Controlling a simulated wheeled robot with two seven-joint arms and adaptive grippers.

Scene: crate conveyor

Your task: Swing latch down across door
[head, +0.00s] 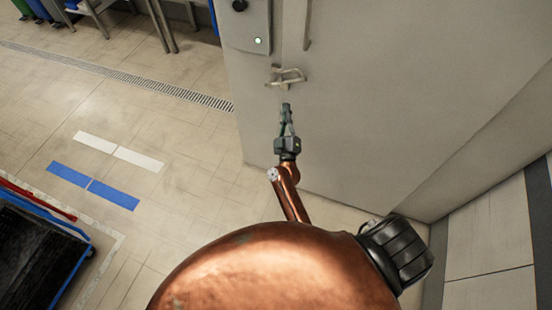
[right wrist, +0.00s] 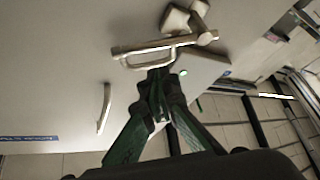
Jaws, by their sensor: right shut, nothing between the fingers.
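The metal latch (head: 287,80) is on the pale door (head: 400,80), near the door's left edge in the head view. Its looped bar points sideways to the right, roughly level. In the right wrist view the latch (right wrist: 150,48) shows large, with its mount (right wrist: 187,20) at the upper right. My right gripper (head: 286,108) is shut and empty, just below the latch in the head view. In the right wrist view its fingertips (right wrist: 160,78) are close under the loop; I cannot tell if they touch it. My left gripper is not in view.
A control box (head: 245,25) with a green light is left of the latch. A vertical handle (head: 308,25) stands on the door above it. A dark cart (head: 35,255) is at the lower left. The tiled floor (head: 190,190) between is clear.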

